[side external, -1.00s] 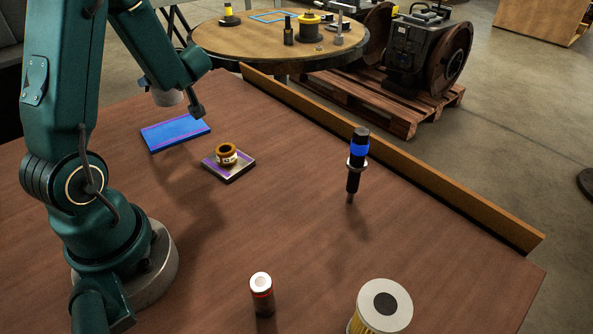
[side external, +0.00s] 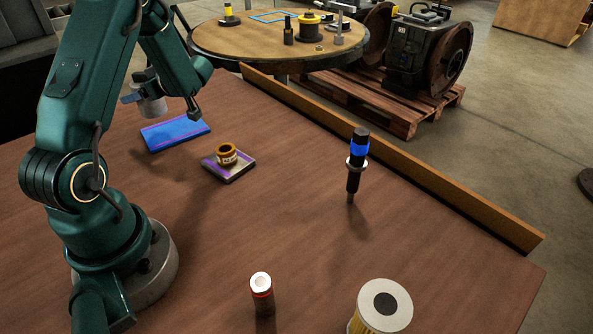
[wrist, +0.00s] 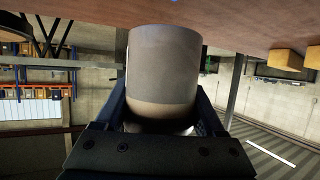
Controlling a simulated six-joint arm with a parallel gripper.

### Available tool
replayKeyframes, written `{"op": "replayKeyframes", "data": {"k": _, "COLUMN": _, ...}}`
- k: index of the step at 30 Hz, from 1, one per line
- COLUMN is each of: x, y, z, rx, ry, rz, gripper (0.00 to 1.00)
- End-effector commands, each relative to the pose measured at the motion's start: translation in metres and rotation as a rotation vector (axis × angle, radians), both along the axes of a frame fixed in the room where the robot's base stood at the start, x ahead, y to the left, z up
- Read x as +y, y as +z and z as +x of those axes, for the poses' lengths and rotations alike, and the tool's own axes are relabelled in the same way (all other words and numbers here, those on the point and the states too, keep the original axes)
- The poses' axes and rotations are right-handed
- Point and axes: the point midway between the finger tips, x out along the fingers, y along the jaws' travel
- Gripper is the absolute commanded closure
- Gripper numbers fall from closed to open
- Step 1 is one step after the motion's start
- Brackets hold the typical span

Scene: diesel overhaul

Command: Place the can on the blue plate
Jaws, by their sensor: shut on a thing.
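The can (side external: 152,106) is a plain grey cylinder held by my gripper (side external: 140,95). It hangs just above the far left part of the blue plate (side external: 174,133), apart from it as far as I can tell. The plate is a flat blue rectangle with purple edging, lying on the brown table. In the wrist view the can (wrist: 164,68) fills the space between the two fingers of my gripper (wrist: 163,112), which is shut on it. My arm hides part of the gripper in the side view.
A wooden ledge (side external: 400,170) edges the table.

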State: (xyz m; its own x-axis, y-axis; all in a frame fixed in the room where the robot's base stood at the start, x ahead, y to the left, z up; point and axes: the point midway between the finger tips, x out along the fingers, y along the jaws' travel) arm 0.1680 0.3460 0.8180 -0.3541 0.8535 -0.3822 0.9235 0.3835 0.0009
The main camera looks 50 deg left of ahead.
Motion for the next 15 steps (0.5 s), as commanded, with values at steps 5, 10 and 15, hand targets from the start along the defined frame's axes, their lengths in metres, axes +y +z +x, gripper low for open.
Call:
{"op": "replayKeyframes", "data": {"k": 5, "x": 0.000, "y": -0.015, "z": 0.025, "rx": 0.000, "ry": -0.002, "rz": 0.000, "gripper": 0.96}}
{"op": "replayKeyframes", "data": {"k": 10, "x": 0.000, "y": -0.020, "z": 0.032, "rx": 0.001, "ry": 0.000, "rz": 0.000, "gripper": 0.96}}
{"op": "replayKeyframes", "data": {"k": 15, "x": 0.000, "y": -0.042, "z": 0.031, "rx": 0.005, "ry": 0.000, "rz": -0.003, "gripper": 0.96}}
